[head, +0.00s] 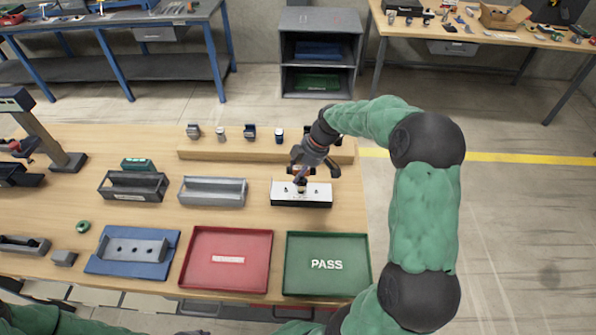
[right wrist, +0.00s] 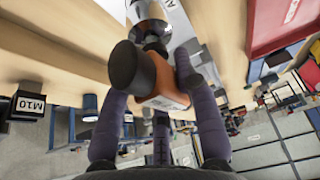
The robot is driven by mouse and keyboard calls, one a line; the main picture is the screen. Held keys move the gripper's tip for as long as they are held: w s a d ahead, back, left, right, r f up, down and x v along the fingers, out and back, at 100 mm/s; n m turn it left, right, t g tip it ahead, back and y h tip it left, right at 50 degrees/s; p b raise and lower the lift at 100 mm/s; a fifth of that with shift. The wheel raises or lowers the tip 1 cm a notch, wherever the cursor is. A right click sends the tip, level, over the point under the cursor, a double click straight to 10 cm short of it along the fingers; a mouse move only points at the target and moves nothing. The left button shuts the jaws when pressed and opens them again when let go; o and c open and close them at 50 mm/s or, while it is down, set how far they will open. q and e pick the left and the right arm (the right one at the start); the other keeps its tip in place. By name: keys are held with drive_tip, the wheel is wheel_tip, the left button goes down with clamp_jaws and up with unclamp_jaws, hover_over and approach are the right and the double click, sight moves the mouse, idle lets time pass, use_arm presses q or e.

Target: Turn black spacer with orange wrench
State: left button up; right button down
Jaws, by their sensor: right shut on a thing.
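My right gripper (head: 302,168) is shut on the orange wrench (head: 301,181) above the white-fronted fixture (head: 318,203) at the right of the bench. The right wrist view shows my right gripper (right wrist: 155,85) with its purple fingers on either side of the orange wrench (right wrist: 163,82), which has a thick black end. A shiny metal cylinder with a dark band (right wrist: 150,14) lies just beyond the wrench at the fixture. I cannot clearly tell the black spacer apart from the dark parts there, nor whether the wrench touches it. My left gripper is out of view.
A red tray (head: 187,286) and a green PASS tray (head: 363,283) lie in front. Grey bins (head: 212,198) stand left of the fixture. A wooden ledge (head: 212,152) with several small parts runs behind. The bench's right edge is close to the fixture.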

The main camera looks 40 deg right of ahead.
sight(297, 166)
drive_tip(key=shift+f+b, duration=0.7)
drive_tip(key=shift+f, duration=0.05)
idle(0.5)
idle(0.3)
drive_tip(key=shift+d+m+t+h, duration=0.1)
drive_tip(key=shift+m+t+h, duration=0.3)
drive_tip(key=shift+m, duration=0.7)
drive_tip(key=shift+n+b, duration=0.5)
drive_tip(key=shift+b, duration=0.05)
drive_tip(key=shift+r, duration=0.15)
drive_tip(key=shift+r+p, duration=1.35)
drive_tip(key=shift+r, duration=1.05)
